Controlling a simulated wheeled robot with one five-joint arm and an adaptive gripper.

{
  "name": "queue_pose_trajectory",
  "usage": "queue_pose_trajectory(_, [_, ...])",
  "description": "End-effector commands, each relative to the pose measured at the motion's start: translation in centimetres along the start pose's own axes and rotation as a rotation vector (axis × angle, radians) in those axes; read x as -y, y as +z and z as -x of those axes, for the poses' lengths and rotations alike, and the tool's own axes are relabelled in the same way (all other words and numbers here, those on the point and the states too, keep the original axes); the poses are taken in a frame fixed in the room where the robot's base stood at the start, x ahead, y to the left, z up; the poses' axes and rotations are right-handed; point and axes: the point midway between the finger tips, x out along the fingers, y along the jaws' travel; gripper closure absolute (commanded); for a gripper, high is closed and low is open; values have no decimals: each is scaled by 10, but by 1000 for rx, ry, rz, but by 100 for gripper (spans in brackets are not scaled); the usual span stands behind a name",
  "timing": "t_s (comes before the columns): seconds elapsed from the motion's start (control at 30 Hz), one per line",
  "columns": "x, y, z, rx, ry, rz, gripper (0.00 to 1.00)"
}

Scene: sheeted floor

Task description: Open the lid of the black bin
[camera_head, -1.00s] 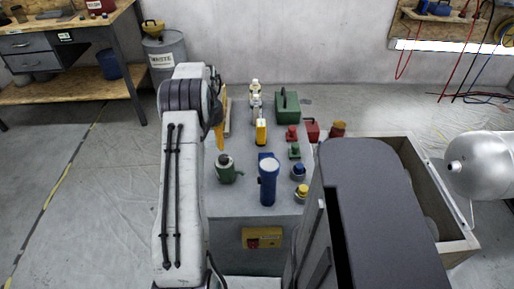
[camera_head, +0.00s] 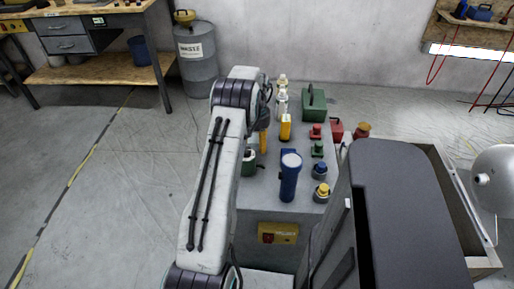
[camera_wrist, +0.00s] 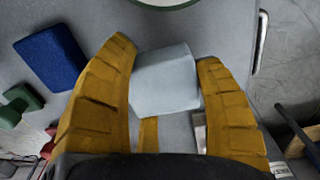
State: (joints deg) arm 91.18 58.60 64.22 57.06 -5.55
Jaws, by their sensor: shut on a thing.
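My gripper (camera_head: 264,138) is low over the grey worktop, partly hidden behind my arm in the head view. In the wrist view, its two yellow fingers (camera_wrist: 167,62) close on a pale grey block-like thing (camera_wrist: 165,80), one finger on each side. I cannot tell what this thing is, and it is hidden in the head view. I cannot make out for sure a black bin or its lid in either view.
The worktop (camera_head: 262,210) holds a blue cylinder (camera_head: 290,178), a green box (camera_head: 314,106), clear bottles (camera_head: 282,103) and several small coloured pieces. A wooden crate (camera_head: 483,262) stands at right. A waste drum (camera_head: 198,68) and workbench (camera_head: 95,72) stand behind left. The left floor is clear.

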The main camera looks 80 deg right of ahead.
Motion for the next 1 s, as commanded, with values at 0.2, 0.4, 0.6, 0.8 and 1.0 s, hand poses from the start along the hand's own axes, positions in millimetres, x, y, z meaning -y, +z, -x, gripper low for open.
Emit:
queue_pose_trajectory(0.2, [0, 1, -25, 5, 0, 0, 71])
queue_pose_trajectory(0.4, [0, 0, -33, 0, 0, 0, 71])
queue_pose_trajectory(0.6, [0, 0, -33, 1, 0, 0, 71])
queue_pose_trajectory(0.8, [0, 0, -35, 1, 0, 0, 28])
queue_pose_trajectory(1.0, [0, 0, -35, 1, 0, 0, 12])
